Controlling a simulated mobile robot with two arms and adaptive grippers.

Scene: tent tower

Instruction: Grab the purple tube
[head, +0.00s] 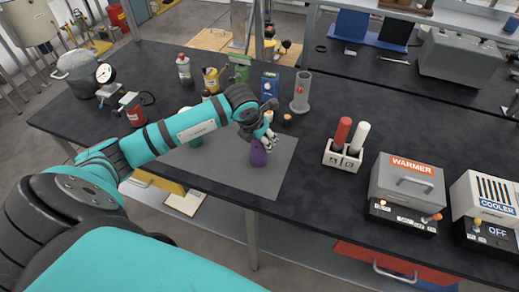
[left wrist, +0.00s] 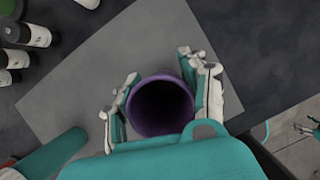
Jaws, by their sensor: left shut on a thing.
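The purple tube (head: 258,153) stands on the grey mat (head: 284,163) on the dark table. In the left wrist view I look down into its dark open mouth, with the purple rim (left wrist: 160,78) showing. My left gripper (head: 268,138) comes at it from above and behind, its fingers on both sides of the tube; the left wrist view shows the fingers (left wrist: 162,95) shut on it. I cannot tell whether the tube's base touches the mat. My right gripper is not clearly in view.
To the right, a white rack (head: 342,158) holds a red and a white tube. The warmer (head: 407,182) and cooler (head: 486,200) stand farther right. A grey cylinder stand (head: 300,93), a blue box (head: 270,86) and several bottles stand behind. The mat's right part is clear.

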